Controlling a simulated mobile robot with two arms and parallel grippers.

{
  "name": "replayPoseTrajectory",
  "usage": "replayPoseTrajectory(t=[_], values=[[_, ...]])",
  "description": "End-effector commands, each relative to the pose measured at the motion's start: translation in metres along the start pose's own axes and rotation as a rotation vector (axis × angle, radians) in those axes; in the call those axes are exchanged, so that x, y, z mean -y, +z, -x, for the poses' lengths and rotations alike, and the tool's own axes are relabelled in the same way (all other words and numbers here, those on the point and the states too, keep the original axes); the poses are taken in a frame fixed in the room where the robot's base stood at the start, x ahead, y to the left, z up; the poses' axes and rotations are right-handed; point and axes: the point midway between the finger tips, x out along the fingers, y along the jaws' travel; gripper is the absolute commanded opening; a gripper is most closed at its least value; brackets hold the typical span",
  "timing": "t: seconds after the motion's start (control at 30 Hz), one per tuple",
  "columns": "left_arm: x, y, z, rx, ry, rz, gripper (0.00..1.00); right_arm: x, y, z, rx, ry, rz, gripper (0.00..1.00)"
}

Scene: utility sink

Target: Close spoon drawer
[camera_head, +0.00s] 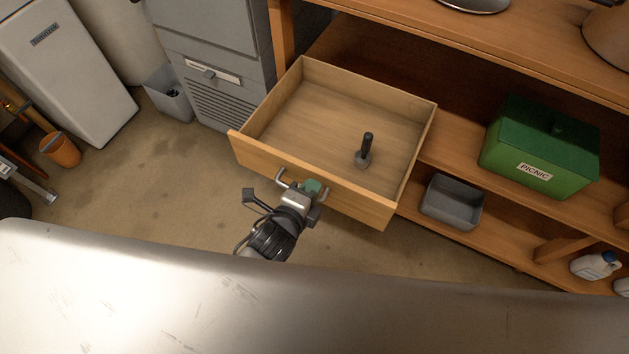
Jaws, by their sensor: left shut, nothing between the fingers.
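A wooden drawer (262,160) stands pulled out from a wooden workbench, in the middle of the head view. A metal bar handle (283,177) is on its front panel. Inside lies a dark-handled tool with a grey end (364,158), which may be the spoon. My left gripper (311,188) is at the drawer front, by the handle, and is shut with nothing in it. Whether it touches the handle or panel cannot be told. My right gripper is not in view.
A grey cabinet (215,65) stands at left. A pale metal surface (300,305) fills the foreground.

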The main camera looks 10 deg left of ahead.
Motion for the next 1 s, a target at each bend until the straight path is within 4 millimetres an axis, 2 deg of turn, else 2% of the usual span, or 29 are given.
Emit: replayPoseTrajectory(t=[0.2, 0.73, 0.87, 1.0], values=[[0.004, 0.000, -0.015, -0.001, 0.001, 0.001, 0.00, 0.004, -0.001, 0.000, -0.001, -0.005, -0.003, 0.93], [0.006, 0.000, -0.020, -0.001, 0.000, 0.000, 0.00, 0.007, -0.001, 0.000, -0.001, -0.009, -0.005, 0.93], [0.010, 0.000, -0.031, -0.001, 0.000, -0.001, 0.00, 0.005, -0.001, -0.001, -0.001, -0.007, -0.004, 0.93], [0.016, 0.000, -0.049, -0.001, -0.002, 0.000, 0.00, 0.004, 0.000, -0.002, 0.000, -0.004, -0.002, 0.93]])
